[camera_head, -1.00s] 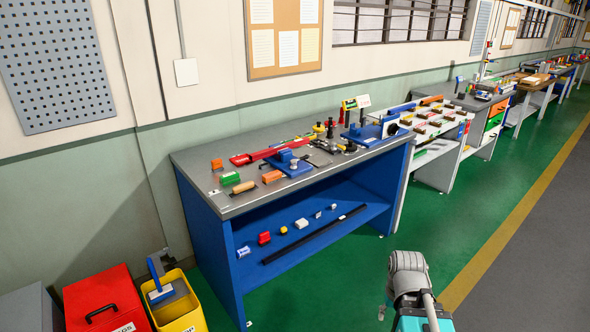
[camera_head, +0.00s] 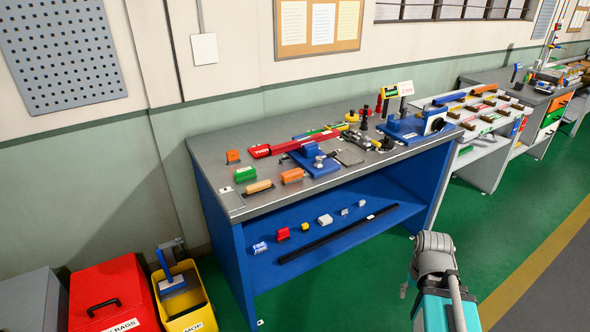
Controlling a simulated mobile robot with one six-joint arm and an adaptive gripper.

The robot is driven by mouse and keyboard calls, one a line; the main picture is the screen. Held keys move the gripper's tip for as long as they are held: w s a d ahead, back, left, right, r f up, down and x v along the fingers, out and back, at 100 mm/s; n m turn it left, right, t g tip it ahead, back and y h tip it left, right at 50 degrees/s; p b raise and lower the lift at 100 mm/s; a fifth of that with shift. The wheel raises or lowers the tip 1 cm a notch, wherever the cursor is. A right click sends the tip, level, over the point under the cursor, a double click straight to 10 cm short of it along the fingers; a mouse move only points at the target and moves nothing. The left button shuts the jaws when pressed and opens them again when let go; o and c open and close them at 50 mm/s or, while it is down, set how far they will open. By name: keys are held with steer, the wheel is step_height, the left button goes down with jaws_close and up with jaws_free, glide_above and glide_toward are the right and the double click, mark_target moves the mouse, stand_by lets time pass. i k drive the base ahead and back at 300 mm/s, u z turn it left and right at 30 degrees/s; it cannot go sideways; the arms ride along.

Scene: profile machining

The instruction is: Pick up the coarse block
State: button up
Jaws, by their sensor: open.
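I cannot tell which block is the coarse one, as no label that says so can be read. Near the left end of the grey bench top lie a small orange block (camera_head: 233,156), a green block (camera_head: 245,174) with a pale label, a tan block (camera_head: 258,187) and a longer orange block (camera_head: 292,175). On the blue shelf below are a red block (camera_head: 283,234), a blue-and-white block (camera_head: 260,248) and a white block (camera_head: 325,220). My arm shows at the lower right, apart from the bench. My gripper is not seen.
The blue workbench (camera_head: 215,235) also holds a red tool (camera_head: 262,151), a blue vise (camera_head: 405,128) and other tools. A long black bar (camera_head: 340,234) lies on its shelf. A yellow mop bucket (camera_head: 188,310) and red rags bin (camera_head: 120,290) stand left. Green floor in front is clear.

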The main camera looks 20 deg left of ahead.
mark_target(296, 175)
steer(key=u, duration=0.4)
steer(key=i, duration=0.85)
steer(key=u, duration=0.55)
